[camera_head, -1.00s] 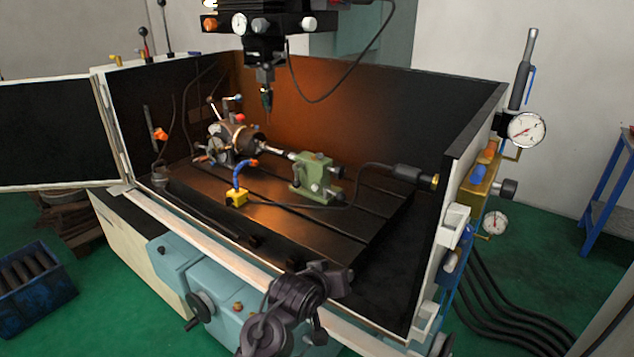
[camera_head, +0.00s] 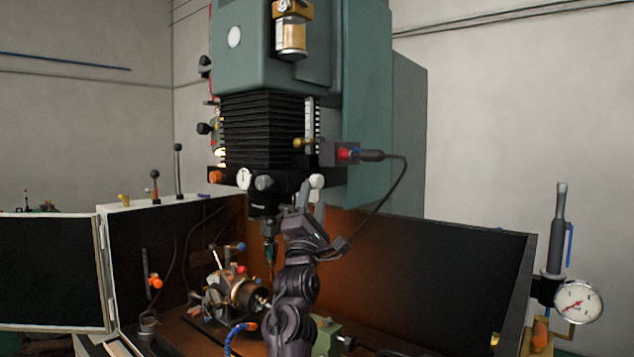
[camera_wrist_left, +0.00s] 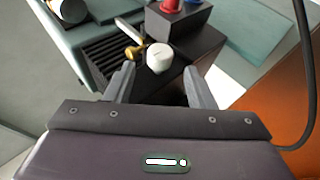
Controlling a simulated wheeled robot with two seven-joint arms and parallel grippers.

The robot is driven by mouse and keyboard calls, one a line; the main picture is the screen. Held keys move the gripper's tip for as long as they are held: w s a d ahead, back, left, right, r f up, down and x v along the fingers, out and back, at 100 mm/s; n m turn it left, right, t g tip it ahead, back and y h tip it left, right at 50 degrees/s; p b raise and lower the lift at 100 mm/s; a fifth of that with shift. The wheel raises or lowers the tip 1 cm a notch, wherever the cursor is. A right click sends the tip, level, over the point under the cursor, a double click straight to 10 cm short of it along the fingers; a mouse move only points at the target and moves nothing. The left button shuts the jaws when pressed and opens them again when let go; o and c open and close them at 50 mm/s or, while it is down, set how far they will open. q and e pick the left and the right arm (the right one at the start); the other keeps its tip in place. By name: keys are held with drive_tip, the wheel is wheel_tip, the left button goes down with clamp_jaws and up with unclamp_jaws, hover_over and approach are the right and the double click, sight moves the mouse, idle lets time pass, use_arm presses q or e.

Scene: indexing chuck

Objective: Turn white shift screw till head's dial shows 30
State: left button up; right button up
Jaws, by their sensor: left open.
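The white shift screw (camera_head: 316,181) is a short white knob at the right end of the black block under the machine's head. It also shows in the left wrist view (camera_wrist_left: 159,58), between and just beyond my fingertips. My left gripper (camera_head: 311,198) is open and points up, just below the screw; no contact is visible. The head's small white dial (camera_head: 243,178) sits on the left of the same block; its reading is too small to make out. My right gripper is not in view.
A red-capped box (camera_head: 347,153) with a black cable hangs right of the bellows, and a brass knob (camera_wrist_left: 135,53) sits close to the screw. The spindle tool (camera_head: 269,251) hangs left of my arm. A chuck (camera_head: 237,290) and dark enclosure walls lie below.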

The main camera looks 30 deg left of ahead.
sight(315, 186)
use_arm(q)
drive_tip(key=p+x, duration=0.1)
drive_tip(key=x, duration=0.3)
drive_tip(key=shift+w+r, duration=0.1)
drive_tip(key=shift+r, duration=0.2)
drive_tip(key=shift+w+a+r+p, duration=0.2)
drive_tip(key=shift+w+p, duration=0.1)
drive_tip(key=shift+p, duration=0.05)
drive_tip(key=shift+w+a+r, duration=0.1)
drive_tip(key=shift+w+r, duration=0.05)
drive_tip(key=shift+w, duration=0.1)
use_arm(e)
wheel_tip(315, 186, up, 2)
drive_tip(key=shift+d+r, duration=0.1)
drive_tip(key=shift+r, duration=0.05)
use_arm(q)
drive_tip(key=shift+c, duration=0.4)
